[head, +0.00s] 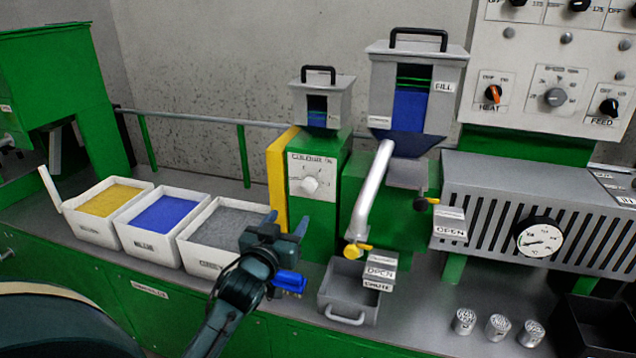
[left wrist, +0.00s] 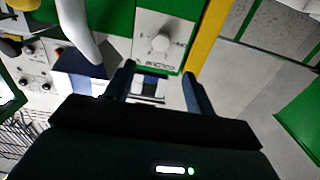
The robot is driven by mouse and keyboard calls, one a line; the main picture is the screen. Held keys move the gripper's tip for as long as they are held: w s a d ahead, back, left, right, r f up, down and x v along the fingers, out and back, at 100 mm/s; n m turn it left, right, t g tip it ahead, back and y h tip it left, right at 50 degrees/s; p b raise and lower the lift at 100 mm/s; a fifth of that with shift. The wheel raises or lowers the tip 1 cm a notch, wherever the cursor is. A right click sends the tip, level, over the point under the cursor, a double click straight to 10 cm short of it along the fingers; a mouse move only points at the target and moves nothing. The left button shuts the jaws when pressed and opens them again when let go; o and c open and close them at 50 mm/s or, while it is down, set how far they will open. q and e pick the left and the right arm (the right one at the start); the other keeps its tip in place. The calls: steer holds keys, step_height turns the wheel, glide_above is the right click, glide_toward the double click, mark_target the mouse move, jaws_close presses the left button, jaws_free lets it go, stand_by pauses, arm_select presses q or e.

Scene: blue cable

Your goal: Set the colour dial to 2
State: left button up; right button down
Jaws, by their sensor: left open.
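The colour dial (head: 310,184) is a round white knob on a white labelled plate on the front of a green box. Its marks are too small to read, so I cannot tell its setting. The dial also shows in the left wrist view (left wrist: 160,43), upside down. My left gripper (head: 287,226) is open and empty, below and in front of the dial and apart from it. In the left wrist view its two fingertips (left wrist: 158,72) stand apart, with the dial plate beyond them.
A yellow panel (head: 282,180) stands left of the dial box. A silver pipe (head: 371,190) and a grey drawer (head: 347,292) are to its right. White bins of yellow (head: 109,200), blue (head: 163,215) and grey (head: 228,221) material stand left. A blue piece (head: 290,281) shows below the gripper.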

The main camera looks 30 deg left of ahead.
mark_target(309, 186)
arm_select(q)
steer(key=x, duration=1.1)
steer(key=shift+w+a+r, duration=0.2)
steer(key=shift+w+r, duration=0.05)
steer(key=shift+w, duration=0.1)
steer(key=shift+x, duration=0.8)
arm_select(e)
steer(key=shift+s+f, duration=0.5)
steer(key=shift+f, duration=0.05)
arm_select(q)
steer(key=c, duration=1)
steer(key=shift+o, duration=0.2)
